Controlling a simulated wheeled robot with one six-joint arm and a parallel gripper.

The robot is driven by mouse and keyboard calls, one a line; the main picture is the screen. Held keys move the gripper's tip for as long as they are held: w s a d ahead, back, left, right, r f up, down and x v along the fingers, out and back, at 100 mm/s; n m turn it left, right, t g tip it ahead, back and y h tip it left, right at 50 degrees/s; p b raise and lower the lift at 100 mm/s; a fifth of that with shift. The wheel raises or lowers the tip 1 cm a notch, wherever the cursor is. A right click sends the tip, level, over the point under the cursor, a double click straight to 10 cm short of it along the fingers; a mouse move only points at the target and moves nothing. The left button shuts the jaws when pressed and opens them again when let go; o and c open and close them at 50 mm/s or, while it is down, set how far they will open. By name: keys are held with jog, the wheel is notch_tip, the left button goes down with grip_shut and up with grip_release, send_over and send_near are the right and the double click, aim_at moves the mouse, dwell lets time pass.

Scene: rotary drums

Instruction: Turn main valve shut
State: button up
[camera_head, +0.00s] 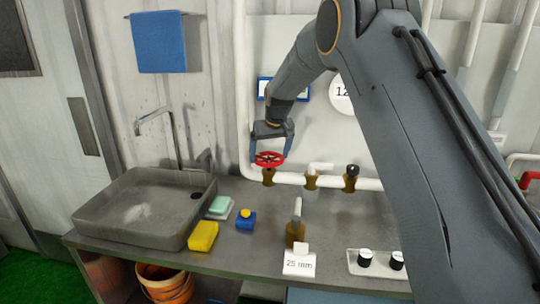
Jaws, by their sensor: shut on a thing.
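The main valve is a red round handwheel (269,159) on a brass body (268,176), set in the white pipe along the wall behind the counter. My gripper (271,152) reaches down from above and is shut on the red handwheel, with its fingers at the wheel's sides. Two more brass valves sit on the same pipe to the right, one with a white lever (318,167) and one with a black knob (352,170). How far the handwheel is turned cannot be told.
A grey sink (130,209) with a tap fills the counter's left. A yellow sponge (203,237), a blue-and-yellow item (246,219), a brass valve with a white handle (295,231), a "25 mm" card (299,262) and a white tray (378,271) stand on the counter (235,261).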

dwell(0.4)
jog(key=o, duration=0.8)
jog(key=shift+o, duration=0.2)
jog(key=shift+b+v, duration=1.45)
jog(key=shift+v, duration=2.45)
jog(key=shift+s+a, duration=0.1)
